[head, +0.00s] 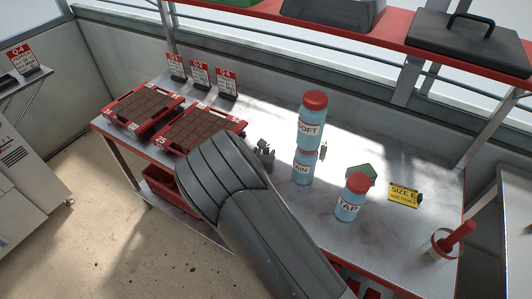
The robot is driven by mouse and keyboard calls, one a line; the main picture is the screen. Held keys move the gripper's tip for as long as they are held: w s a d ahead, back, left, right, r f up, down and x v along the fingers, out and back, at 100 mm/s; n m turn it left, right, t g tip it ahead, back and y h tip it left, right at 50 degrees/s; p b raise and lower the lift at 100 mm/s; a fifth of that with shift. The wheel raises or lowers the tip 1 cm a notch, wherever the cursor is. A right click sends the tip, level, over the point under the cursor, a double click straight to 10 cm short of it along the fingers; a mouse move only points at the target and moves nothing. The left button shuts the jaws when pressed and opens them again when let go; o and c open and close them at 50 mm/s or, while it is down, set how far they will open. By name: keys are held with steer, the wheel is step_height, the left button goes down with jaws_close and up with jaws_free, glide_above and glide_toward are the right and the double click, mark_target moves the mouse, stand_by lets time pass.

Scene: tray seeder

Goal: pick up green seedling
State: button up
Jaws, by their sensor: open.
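A small, thin item with a green tip (323,150), perhaps the green seedling, stands on the grey bench just right of the stacked blue bottles. It is too small to tell clearly. My dark arm reaches up from the bottom of the head view and hides much of my gripper (265,149). The gripper's dark tips show just past the arm, left of the bottles and apart from the green item. It is open, and I see nothing held in it.
Two blue bottles with labels, an upper one (312,125) and a lower one (303,167), overlap in view; a third bottle (350,199) stands nearer, beside a dark green block (362,172). Two red trays (243,132) (108,108) lie left. A yellow sign (404,195) and a red-handled tool (458,237) are right.

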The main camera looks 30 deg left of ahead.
mark_target(266, 151)
steer(key=shift+f+x, duration=0.1)
steer(key=shift+x, duration=1.35)
steer(key=shift+f+x, duration=0.15)
steer(key=shift+x, duration=1.3)
steer(key=shift+d, duration=0.1)
steer(key=c, duration=1)
